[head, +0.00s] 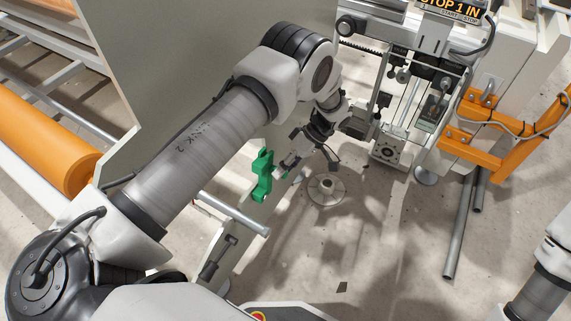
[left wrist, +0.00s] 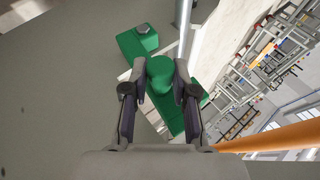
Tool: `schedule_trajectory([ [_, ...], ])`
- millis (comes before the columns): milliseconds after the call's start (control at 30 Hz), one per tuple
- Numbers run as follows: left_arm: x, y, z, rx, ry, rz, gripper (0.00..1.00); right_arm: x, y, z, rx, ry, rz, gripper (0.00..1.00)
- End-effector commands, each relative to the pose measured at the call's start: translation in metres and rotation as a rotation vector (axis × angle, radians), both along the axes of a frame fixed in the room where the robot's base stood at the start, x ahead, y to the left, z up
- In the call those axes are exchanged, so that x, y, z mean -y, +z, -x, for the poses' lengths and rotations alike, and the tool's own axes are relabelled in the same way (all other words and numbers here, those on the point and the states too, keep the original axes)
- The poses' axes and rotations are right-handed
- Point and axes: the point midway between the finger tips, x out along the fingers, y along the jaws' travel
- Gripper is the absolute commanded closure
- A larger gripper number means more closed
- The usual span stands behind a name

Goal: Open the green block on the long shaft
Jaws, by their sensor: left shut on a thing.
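The green block (head: 262,178) stands at the edge of the grey side plate, left of my left gripper (head: 283,170) in the head view. In the left wrist view, the block shows as a squat green part (left wrist: 136,42) with a grey top piece and a longer green part (left wrist: 184,118). A round green knob (left wrist: 160,72) lies between the fingertips of my left gripper (left wrist: 160,68), which is shut on it. A long grey shaft (head: 236,214) shows below the block; whether it passes through the block is hidden. My right gripper is out of view.
A large grey panel (head: 170,90) stands behind my left arm. An orange roller (head: 45,145) lies at the left. The quilting head (head: 395,110) and an orange bracket (head: 515,150) are at the right. A round floor foot (head: 326,189) stands near the gripper; floor (head: 380,250) is open.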

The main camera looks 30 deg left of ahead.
Motion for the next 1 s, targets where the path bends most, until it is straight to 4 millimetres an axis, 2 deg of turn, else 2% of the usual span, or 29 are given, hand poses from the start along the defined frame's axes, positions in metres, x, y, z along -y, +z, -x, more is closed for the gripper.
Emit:
schedule_trajectory([
  [33, 0.002, -0.006, 0.004, -0.007, 0.001, 0.005, 1.00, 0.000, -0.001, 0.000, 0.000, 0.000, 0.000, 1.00],
  [500, 0.001, -0.006, 0.004, -0.008, 0.002, 0.004, 1.00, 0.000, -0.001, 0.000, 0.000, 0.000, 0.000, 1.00],
  [533, 0.001, -0.005, 0.004, -0.008, 0.002, 0.004, 0.63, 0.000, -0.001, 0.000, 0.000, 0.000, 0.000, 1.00],
  [567, 0.001, -0.005, 0.004, -0.008, 0.003, 0.003, 0.52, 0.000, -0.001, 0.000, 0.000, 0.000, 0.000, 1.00],
  [600, 0.001, -0.005, 0.004, -0.007, 0.002, 0.004, 0.48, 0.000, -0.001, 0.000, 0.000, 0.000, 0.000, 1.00],
  [867, 0.001, -0.002, 0.002, -0.003, 0.001, 0.001, 0.48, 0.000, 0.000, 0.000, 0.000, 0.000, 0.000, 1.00],
  [1000, 0.005, 0.007, -0.005, -0.001, 0.001, 0.000, 0.48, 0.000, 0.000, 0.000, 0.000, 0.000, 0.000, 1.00],
])
